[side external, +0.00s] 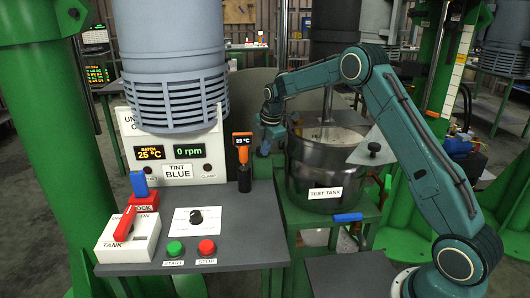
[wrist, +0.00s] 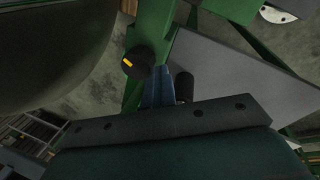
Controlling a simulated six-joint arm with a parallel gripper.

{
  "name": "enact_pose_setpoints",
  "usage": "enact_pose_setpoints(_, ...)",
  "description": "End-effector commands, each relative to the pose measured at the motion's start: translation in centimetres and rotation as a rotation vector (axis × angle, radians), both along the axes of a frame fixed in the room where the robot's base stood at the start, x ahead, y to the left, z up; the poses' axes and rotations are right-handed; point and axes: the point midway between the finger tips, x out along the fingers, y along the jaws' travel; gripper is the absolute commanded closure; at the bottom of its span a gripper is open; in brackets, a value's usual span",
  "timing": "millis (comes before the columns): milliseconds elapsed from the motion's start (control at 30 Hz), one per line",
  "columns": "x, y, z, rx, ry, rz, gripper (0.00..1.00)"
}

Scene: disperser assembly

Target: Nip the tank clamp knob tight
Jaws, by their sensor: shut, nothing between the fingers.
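A round black knob (wrist: 138,62) with a yellow mark sits on a green beam in the wrist view, beside the tank wall; I take it as the tank clamp knob. I cannot make it out in the side view. The steel tank (side external: 318,165), labelled TEST TANK, stands on a green stand; its wall (wrist: 50,45) also fills the wrist view's upper left. My gripper (side external: 264,152) points down between the console and the tank. Its shut, empty blue fingers (wrist: 158,84) appear just below and right of the knob in the wrist view. Contact with the knob cannot be judged.
The grey console (side external: 235,245) is left of my gripper, with a black holder (side external: 244,178) and orange thermometer (side external: 242,145) at its far right corner. A stirrer shaft (side external: 326,105) enters the tank. Another black knob (side external: 374,148) shows at a pale plate right of the tank.

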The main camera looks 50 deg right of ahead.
Motion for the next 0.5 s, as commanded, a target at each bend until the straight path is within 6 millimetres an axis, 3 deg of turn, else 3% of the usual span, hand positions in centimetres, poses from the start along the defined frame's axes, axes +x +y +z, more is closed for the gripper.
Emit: enact_pose_setpoints(500,-0.45,0.59,0.05,-0.001,-0.005,0.005,1.0)
